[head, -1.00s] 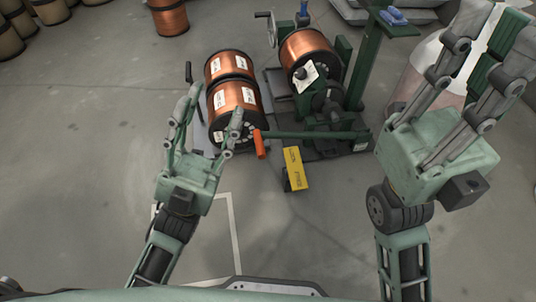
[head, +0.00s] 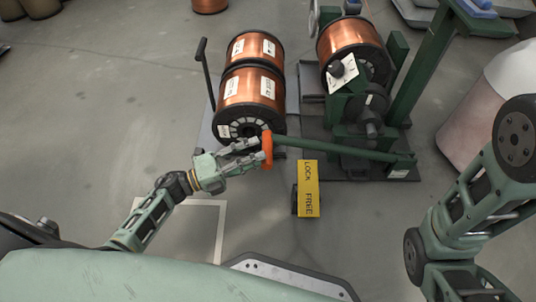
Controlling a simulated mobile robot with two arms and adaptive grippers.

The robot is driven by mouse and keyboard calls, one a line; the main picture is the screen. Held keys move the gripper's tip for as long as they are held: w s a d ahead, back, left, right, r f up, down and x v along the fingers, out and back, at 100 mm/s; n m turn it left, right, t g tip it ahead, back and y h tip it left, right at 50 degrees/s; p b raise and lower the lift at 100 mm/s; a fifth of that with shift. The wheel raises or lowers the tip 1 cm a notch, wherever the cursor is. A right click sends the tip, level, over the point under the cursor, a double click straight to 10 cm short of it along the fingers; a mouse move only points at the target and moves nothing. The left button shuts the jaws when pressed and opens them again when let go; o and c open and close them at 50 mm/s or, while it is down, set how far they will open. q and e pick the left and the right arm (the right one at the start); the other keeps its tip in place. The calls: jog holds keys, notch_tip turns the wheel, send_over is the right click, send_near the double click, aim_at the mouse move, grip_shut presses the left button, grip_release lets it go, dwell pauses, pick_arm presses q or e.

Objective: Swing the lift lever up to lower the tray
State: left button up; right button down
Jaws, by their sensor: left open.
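The lift lever is a long green bar (head: 335,149) with an orange grip (head: 267,150) at its left end. It lies nearly level and slopes slightly down to the right, to the green machine base. My left gripper (head: 259,151) is open at the orange grip, its fingers on either side of it; whether they touch it I cannot tell. Two copper spools (head: 252,93) stand on a grey tray (head: 208,131), mostly hidden beneath them. My right arm enters at the right, but its gripper is out of frame.
A yellow LOCK/FREE pedal (head: 308,188) sits below the lever. Another copper spool (head: 347,42) is mounted on the machine beside a green post (head: 424,62). A black upright handle (head: 205,72) stands left of the tray.

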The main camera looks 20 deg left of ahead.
aim_at(266, 153)
pick_arm(q)
jog(key=shift+b+x, duration=0.55)
jog(key=shift+x, duration=1.4)
grip_shut()
